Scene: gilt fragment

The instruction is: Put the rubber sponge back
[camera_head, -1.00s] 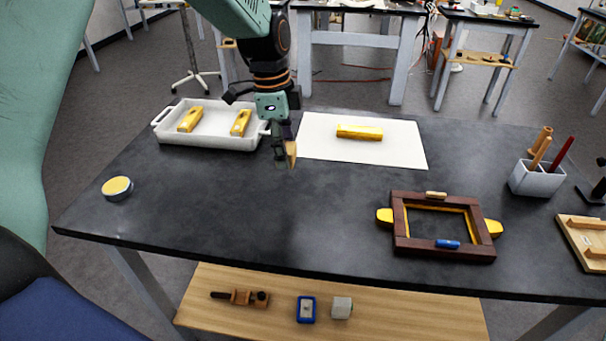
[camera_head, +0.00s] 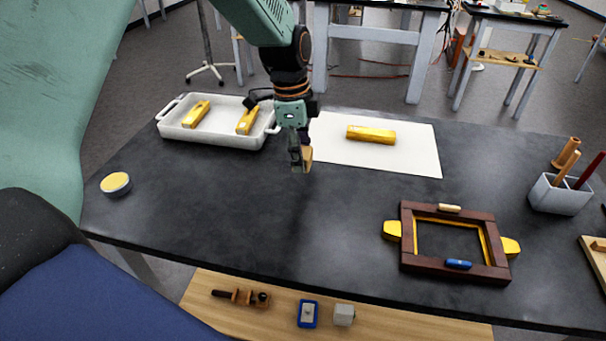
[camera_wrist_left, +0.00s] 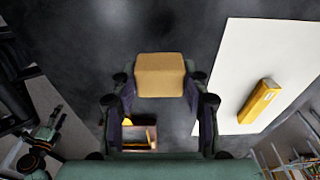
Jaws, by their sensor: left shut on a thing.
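My left gripper (camera_head: 301,157) is shut on a tan block, seemingly the rubber sponge (camera_head: 307,158), and holds it above the dark table between the white tray and the white sheet. The sponge shows as an orange-tan block between the fingertips in the left wrist view (camera_wrist_left: 160,75). The fingers hide part of it in the head view. My right gripper is not in view.
A white tray (camera_head: 222,139) with two yellow blocks stands at the back left. A white sheet (camera_head: 415,160) bears a yellow bar (camera_head: 371,134). A round tin (camera_head: 115,184), a wooden frame (camera_head: 405,240) and a tool cup (camera_head: 560,197) stand around. The table's middle is clear.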

